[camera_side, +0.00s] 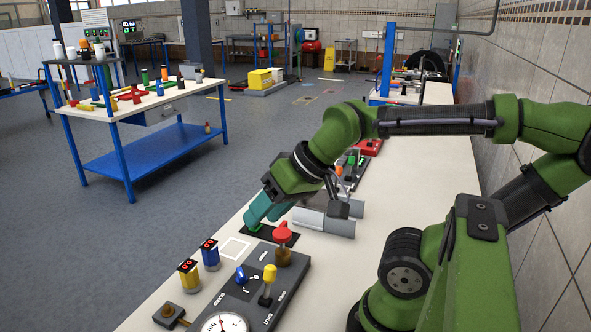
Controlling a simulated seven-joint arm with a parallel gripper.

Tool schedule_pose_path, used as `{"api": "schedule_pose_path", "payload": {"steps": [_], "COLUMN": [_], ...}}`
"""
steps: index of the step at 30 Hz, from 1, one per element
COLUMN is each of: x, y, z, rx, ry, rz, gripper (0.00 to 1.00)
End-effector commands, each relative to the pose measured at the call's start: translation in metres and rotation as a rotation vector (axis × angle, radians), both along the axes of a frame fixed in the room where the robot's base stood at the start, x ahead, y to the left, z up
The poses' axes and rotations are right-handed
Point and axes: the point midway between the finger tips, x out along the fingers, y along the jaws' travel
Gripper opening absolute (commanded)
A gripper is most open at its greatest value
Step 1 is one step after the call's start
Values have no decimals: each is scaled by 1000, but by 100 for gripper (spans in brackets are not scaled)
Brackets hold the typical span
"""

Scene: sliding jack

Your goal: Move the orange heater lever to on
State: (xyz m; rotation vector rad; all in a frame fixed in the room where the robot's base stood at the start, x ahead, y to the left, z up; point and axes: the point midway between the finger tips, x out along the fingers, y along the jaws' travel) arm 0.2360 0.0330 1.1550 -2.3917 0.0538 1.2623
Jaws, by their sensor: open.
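My gripper (265,212) has teal fingers. It points down over a small black plate (283,236) on the white bench and is open, with nothing visibly held. A green bit shows under the fingertips; I cannot tell whether they touch it. A small orange piece (339,170) shows behind my wrist, farther along the bench beside green levers (352,161). It may be the orange heater lever, but it is partly hidden and too small to tell its position. My gripper is nearer the camera and left of it.
Yellow (189,274) and blue (210,255) cylinders stand left. Grey cylinders (326,222) lie right of my gripper.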

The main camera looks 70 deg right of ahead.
Motion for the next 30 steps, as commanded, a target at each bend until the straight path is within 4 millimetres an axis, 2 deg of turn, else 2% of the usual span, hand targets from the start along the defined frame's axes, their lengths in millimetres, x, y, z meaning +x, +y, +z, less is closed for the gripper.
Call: {"api": "schedule_pose_path", "payload": {"steps": [8, 9, 11, 14, 16, 17, 20, 23, 24, 26, 27, 30], "x": [0, 0, 1, 7, 20, 27, 49, 63, 64, 62, 57, 38], "y": [0, 0, -3, -19, -41, -55, -113, -184, -215, -262, -293, -365], "z": [0, 0, -1, -11, -12, -12, -10, -11, -12, -15, -18, -23], "rx": [0, 1, 0, 9, 22, 28, 45, 51, 51, 42, 34, 4], "ry": [0, 0, 3, 54, 89, 104, 158, 206, 226, 256, 277, 324], "rz": [0, -1, -12, -75, -153, -194, -357, -529, -599, -702, -771, -925], "gripper": [48, 53, 53, 53, 53, 53, 53, 53, 53, 53, 53, 53]}}
